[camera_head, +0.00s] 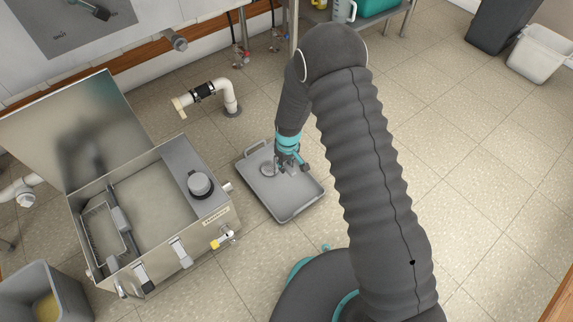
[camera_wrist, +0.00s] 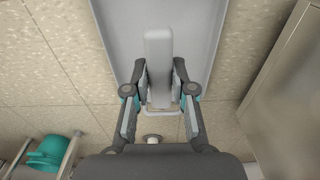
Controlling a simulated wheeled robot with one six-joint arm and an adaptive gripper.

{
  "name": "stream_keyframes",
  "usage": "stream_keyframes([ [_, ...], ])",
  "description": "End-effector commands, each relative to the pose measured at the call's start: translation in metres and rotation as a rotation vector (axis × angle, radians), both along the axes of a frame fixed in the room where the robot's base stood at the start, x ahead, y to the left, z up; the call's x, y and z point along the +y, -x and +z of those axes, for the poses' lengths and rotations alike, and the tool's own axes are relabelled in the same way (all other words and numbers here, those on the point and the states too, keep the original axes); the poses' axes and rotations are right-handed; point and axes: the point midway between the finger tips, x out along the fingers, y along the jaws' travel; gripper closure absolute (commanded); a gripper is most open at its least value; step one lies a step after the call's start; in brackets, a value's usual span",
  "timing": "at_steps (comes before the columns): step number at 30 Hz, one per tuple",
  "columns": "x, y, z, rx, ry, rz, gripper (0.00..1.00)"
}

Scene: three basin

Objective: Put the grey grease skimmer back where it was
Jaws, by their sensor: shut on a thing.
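My gripper (camera_head: 284,163) is over the grey tray (camera_head: 290,202) on the floor. In the wrist view my gripper (camera_wrist: 160,78) has a finger on each side of the skimmer's pale grey bar-like part (camera_wrist: 158,48). The tray (camera_wrist: 112,22) is behind it. I cannot tell whether the skimmer touches the tray.
An open steel tank (camera_head: 150,255) with its lid (camera_head: 60,130) raised stands left of the tray. A grey bin (camera_head: 75,290) is at the lower left. A white pipe (camera_head: 230,95) rises behind the tray.

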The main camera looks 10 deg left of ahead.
Motion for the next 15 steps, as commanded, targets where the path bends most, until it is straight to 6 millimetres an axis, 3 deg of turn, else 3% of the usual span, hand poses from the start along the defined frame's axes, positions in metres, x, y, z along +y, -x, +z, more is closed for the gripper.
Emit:
stream_keyframes([
  [10, 0.0003, -0.0005, -0.0040, -0.002, -0.001, 0.001, 1.00],
  [11, 0.0002, -0.0002, -0.0039, -0.001, 0.000, 0.001, 0.73],
  [12, 0.0002, -0.0003, -0.0030, -0.001, 0.000, 0.001, 0.63],
  [14, 0.0001, -0.0003, -0.0029, -0.001, 0.000, 0.001, 0.51],
  [15, 0.0001, -0.0003, -0.0029, -0.001, -0.001, 0.001, 0.51],
])
